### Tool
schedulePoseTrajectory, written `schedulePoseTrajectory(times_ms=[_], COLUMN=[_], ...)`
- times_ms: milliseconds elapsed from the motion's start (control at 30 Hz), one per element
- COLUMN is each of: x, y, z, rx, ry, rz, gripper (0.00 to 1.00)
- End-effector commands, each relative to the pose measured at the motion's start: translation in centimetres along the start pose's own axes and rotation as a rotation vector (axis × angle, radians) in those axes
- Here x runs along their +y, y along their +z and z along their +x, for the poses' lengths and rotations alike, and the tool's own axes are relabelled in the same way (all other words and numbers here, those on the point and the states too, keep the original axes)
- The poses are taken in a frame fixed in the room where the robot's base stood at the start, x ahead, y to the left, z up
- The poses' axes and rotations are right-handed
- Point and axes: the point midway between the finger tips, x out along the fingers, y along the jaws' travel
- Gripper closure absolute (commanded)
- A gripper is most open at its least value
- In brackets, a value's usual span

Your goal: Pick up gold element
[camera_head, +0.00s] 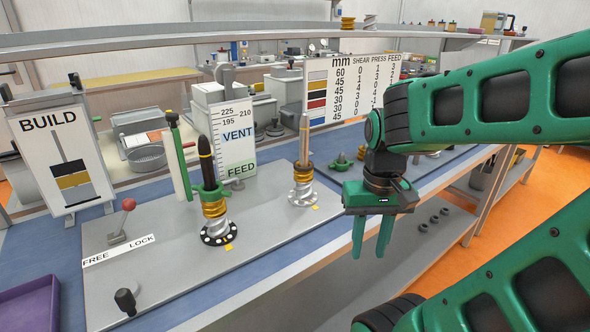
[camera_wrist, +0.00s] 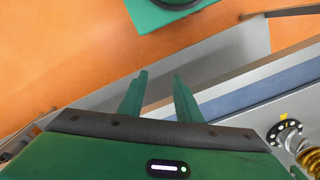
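A gold element (camera_head: 214,208) sits on the left upright shaft, below a green collar (camera_head: 209,190) and above a silver element (camera_head: 215,226). A second gold element (camera_head: 303,174) sits on the right shaft (camera_head: 304,138), above a silver element (camera_head: 301,194). In the wrist view, a gold element (camera_wrist: 308,158) shows at the lower right edge, partly cut off. My gripper (camera_head: 371,240) is to the right of both shafts, pointing down, with its fingers apart and empty. Its fingers also show in the wrist view (camera_wrist: 160,98).
The shafts stand on a grey plate (camera_head: 150,285) on a blue bench. A red-knobbed lever (camera_head: 126,210), a BUILD sign (camera_head: 62,150) and a FEED sign (camera_head: 236,142) stand around them. More parts lie on a plate at the right, partly behind my arm.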

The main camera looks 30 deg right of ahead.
Motion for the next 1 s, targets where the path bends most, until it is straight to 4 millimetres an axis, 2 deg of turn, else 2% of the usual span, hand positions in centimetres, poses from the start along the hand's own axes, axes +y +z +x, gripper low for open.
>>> schedulePoseTrajectory(times_ms=[167, 200, 300, 333, 367, 567, 1000], x=[0.0, 0.0, 0.5, 0.5, 0.5, -0.8, -5.1], y=[0.0, 0.0, 0.9, 0.8, 0.7, -2.2, -10.7], z=[0.0, 0.0, -0.6, -0.7, -0.9, -2.9, -8.2], rx=[0.000, 0.000, 0.014, 0.017, 0.021, 0.062, 0.108], ry=[0.000, 0.000, -0.007, -0.008, -0.009, -0.023, -0.138], rz=[0.000, 0.000, 0.010, 0.020, 0.035, 0.246, 0.908], gripper=[0.69, 0.66, 0.42, 0.38, 0.38, 0.38, 0.38])
